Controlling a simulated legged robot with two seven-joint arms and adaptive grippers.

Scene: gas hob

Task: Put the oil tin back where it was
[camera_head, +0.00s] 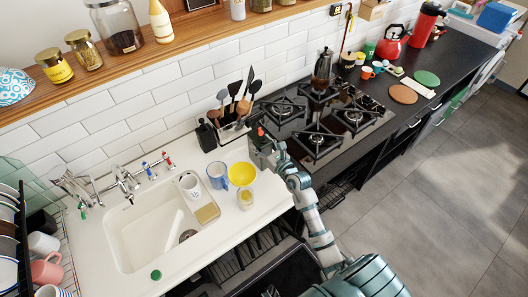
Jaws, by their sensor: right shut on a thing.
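My right gripper (264,148) is at the back of the white counter, at the left edge of the gas hob and just right of the utensil holder. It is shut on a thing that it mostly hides. A small red part (260,131) shows at the top of the fingers and looks like the cap of the oil tin. I cannot tell whether the tin's base touches the counter. My left gripper is not in view.
The utensil holder (231,131) stands close on the left. The hob (320,120) bears a moka pot (322,70). The sink (150,232) is at left.

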